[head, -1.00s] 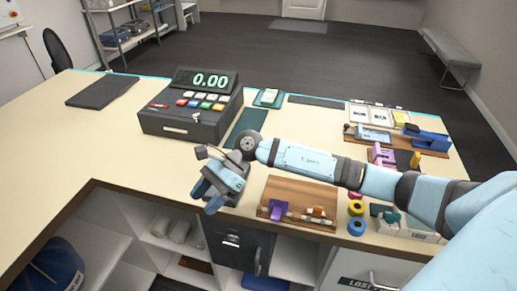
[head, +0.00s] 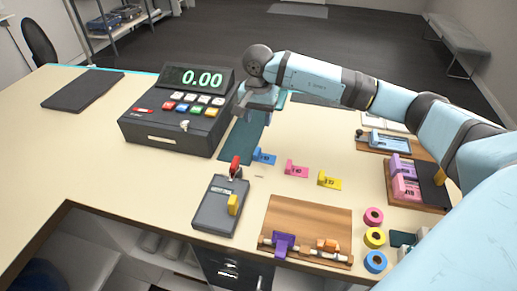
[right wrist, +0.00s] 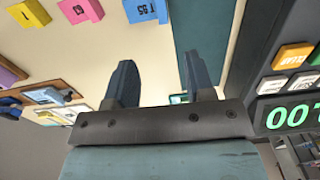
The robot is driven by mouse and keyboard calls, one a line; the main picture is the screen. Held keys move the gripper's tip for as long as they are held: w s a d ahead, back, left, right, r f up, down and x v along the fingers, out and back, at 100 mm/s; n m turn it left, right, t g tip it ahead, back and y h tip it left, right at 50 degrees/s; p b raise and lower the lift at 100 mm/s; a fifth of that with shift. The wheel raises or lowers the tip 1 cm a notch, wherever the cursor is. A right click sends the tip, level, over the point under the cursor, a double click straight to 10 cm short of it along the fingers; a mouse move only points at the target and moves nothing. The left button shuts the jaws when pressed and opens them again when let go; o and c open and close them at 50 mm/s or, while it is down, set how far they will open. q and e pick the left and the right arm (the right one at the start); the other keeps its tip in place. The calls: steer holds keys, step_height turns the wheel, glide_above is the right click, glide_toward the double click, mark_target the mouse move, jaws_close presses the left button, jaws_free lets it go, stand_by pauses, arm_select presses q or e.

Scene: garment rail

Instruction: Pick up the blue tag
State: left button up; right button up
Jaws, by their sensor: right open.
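The blue tag (head: 264,156) lies on the counter at the left end of a row of three tags, beside the dark green mat. It also shows in the right wrist view (right wrist: 146,10) at the top, beyond the fingers. My right gripper (head: 258,104) is over the counter behind the blue tag, near the cash register's right side. In the right wrist view its two fingers (right wrist: 158,82) are spread apart with nothing between them. The gripper is apart from the tag. My left gripper is not in view.
A pink tag (head: 296,169) and a yellow tag (head: 329,181) lie right of the blue one. The cash register (head: 170,135) stands left. A grey card device (head: 218,210) and a wooden board (head: 310,222) lie in front. Tape rolls (head: 375,238) lie right.

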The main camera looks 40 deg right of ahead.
glide_above(257, 150)
steer(key=f, duration=0.7)
steer(key=shift+s+p, duration=0.3)
steer(key=shift+p, duration=0.1)
steer(key=f, duration=0.1)
steer(key=f+p, duration=0.1)
steer(key=f, duration=0.2)
steer(key=shift+w+f, duration=0.3)
steer(key=shift+f, duration=0.5)
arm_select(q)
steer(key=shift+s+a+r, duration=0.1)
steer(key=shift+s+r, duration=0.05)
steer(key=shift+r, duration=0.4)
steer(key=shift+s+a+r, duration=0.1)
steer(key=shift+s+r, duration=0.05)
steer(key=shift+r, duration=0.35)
arm_select(e)
jaws_close()
